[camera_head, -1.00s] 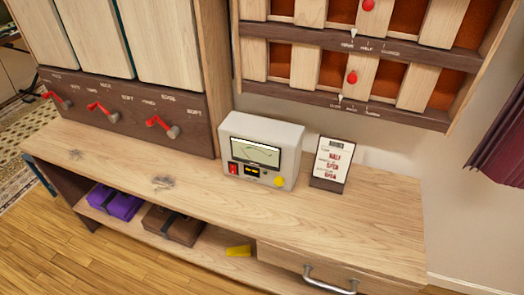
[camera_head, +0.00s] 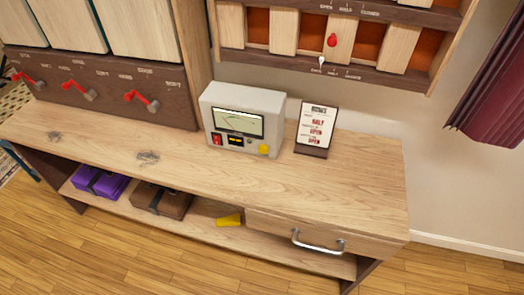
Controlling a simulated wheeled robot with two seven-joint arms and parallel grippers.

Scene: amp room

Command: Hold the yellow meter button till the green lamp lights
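The meter (camera_head: 243,119) is a cream box standing on the wooden bench top. A red switch (camera_head: 217,139) and a small black display with orange marks (camera_head: 236,141) are at the lower left and middle. A small dark round spot (camera_head: 250,143) lies between the display and the button; I see no green light on the meter. Neither of my grippers is in view, and nothing touches the button.
A sign card (camera_head: 316,128) stands just right of the meter. Red levers (camera_head: 142,100) line the dark panel at left. A slatted panel (camera_head: 342,38) hangs behind. The shelf below holds a purple box (camera_head: 99,182), a brown box (camera_head: 160,199) and a yellow object (camera_head: 230,219).

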